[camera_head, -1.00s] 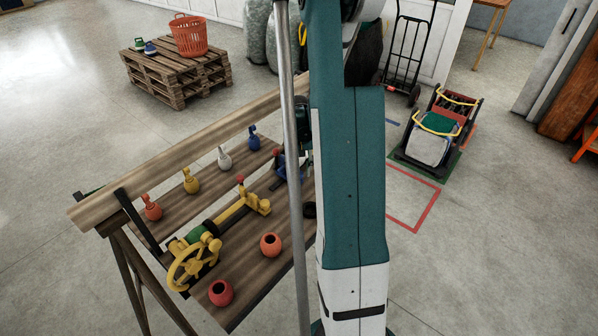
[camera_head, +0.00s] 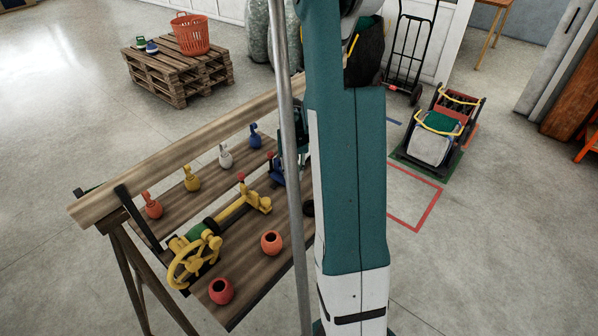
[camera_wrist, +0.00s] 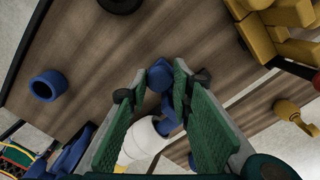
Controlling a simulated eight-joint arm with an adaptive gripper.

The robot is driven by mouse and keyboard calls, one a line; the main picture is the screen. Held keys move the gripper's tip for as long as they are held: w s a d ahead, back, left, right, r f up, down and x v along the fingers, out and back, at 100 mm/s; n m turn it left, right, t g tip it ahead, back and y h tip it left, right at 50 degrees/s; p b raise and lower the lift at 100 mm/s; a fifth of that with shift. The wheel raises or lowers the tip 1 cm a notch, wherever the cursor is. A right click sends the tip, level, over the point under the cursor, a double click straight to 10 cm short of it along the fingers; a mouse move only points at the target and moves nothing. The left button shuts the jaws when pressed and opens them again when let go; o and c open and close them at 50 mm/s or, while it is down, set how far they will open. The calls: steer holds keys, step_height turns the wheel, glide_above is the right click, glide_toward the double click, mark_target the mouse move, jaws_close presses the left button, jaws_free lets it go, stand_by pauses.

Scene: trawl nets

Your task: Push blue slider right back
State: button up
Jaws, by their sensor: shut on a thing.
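In the wrist view, my gripper (camera_wrist: 165,85) has its two green-padded fingers closed around a blue part (camera_wrist: 160,76), which I take to be the blue slider. A white rounded body (camera_wrist: 145,138) sits behind it, partly hidden by the left finger. More blue structure (camera_wrist: 72,152) shows at the lower left, beyond that finger. In the head view, the blue mechanism (camera_head: 276,172) shows only partly, left of the grey pole. My own arm hides the gripper and the rest of the mechanism there.
A yellow mechanism (camera_head: 240,208) stands close by on the wooden bench. Orange (camera_head: 271,243) and red (camera_head: 221,291) pots are in front; a blue pot (camera_wrist: 48,85) shows in the wrist view. Yellow (camera_head: 192,179), white (camera_head: 225,157) and blue (camera_head: 255,137) bottle-like pieces stand behind.

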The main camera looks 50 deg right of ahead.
steer(key=shift+a, duration=1.75)
steer(key=o, duration=1.1)
steer(key=shift+a, duration=0.1)
steer(key=shift+o, duration=0.4)
steer(key=shift+r, duration=0.15)
steer(key=shift+r, duration=0.2)
step_height(320, 180, up, 11)
steer(key=shift+r, duration=0.2)
